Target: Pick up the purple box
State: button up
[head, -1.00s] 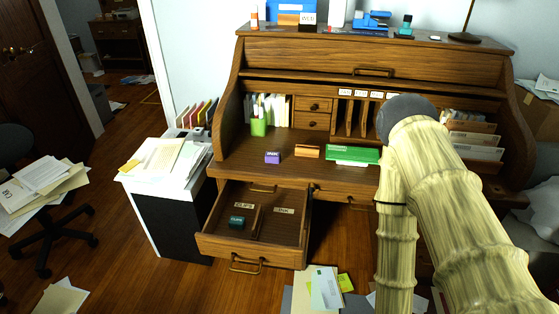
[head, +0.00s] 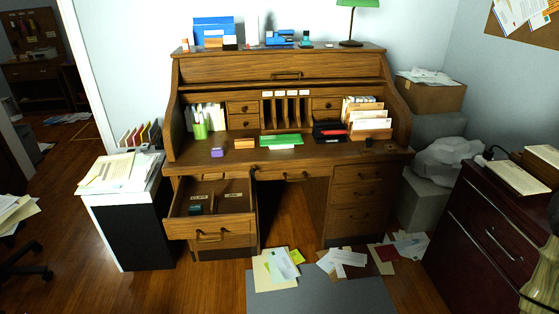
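The small purple box (head: 217,152) sits on the left part of the wooden desk's writing surface (head: 300,155), behind the open drawer and left of an orange-brown box (head: 244,143). Nothing touches it from above. A light, ribbed part of my arm shows only at the lower right edge of the head view. My gripper is outside the picture, so its state does not show.
The open left drawer (head: 211,233) juts out with a dark green box (head: 196,209) inside. A white paper-topped cabinet (head: 125,215) stands left, a dark red cabinet (head: 490,235) right. Papers (head: 277,268) lie on the floor before the desk.

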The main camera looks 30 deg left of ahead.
aim_at(218, 151)
jog(key=z, duration=0.55)
jog(key=i, duration=0.3)
jog(key=u, duration=0.95)
jog(key=i, duration=1.25)
jog(key=u, duration=1.05)
